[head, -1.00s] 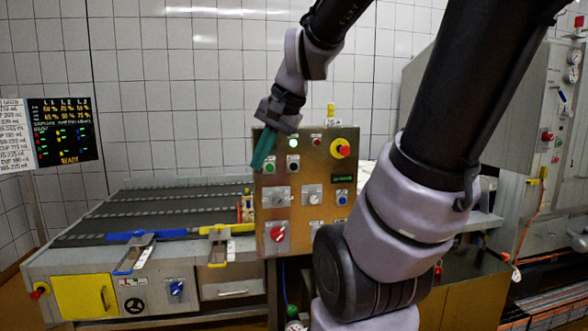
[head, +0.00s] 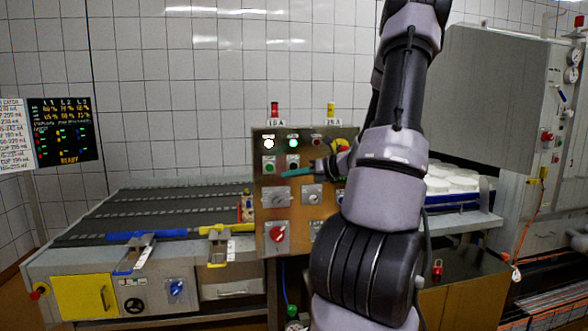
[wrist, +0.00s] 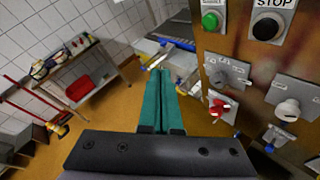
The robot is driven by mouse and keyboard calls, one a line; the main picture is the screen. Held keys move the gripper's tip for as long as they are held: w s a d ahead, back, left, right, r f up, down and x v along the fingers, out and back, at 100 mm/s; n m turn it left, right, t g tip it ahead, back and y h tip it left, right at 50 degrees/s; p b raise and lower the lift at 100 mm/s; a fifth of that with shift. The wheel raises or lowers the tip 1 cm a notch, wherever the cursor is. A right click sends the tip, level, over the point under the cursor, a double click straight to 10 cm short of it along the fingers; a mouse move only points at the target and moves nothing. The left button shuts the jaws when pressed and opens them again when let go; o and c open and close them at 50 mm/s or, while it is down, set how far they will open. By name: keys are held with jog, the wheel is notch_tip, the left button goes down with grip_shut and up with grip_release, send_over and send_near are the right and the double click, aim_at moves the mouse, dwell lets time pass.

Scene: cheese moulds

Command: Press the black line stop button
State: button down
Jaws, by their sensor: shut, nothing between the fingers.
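The black line stop button (wrist: 268,25) sits on a square plate under a STOP label, at the upper right of the wrist view. It is on the brass-coloured control panel (head: 262,210); in the head view my fingers run across its spot. A green button (wrist: 211,20) is left of it, and also shows in the head view (head: 268,168). My gripper (head: 285,174) has its teal fingers shut and empty, pointing left across the panel's face. In the wrist view the fingertips (wrist: 160,72) are left of and below the black button, apart from it in the picture.
A red rotary switch (head: 278,233) and key-type switches (head: 275,196) sit lower on the panel. The conveyor (head: 150,205) lies left of the panel; white moulds (head: 450,183) stand to the right.

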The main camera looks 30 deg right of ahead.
jog(key=w+d+f+m+t+h, duration=0.1)
jog(key=d+m+t, duration=0.1)
jog(key=d+m, duration=0.2)
jog(key=shift+d+t, duration=0.3)
jog(key=shift+d, duration=0.65)
send_near(290, 167)
jog(key=shift+w+a+f, duration=0.15)
jog(key=shift+w+a, duration=0.75)
jog(key=shift+w+a+f, duration=0.15)
jog(key=shift+w+a, duration=0.75)
jog(key=shift+w, duration=0.1)
jog(key=shift+w+d, duration=0.1)
jog(key=shift+w, duration=0.2)
jog(key=shift+w+d, duration=0.15)
jog(key=shift+w, duration=0.35)
dwell(0.7)
jog(key=shift+s, duration=0.15)
jog(key=shift+s+a, duration=0.25)
jog(key=shift+s, duration=0.5)
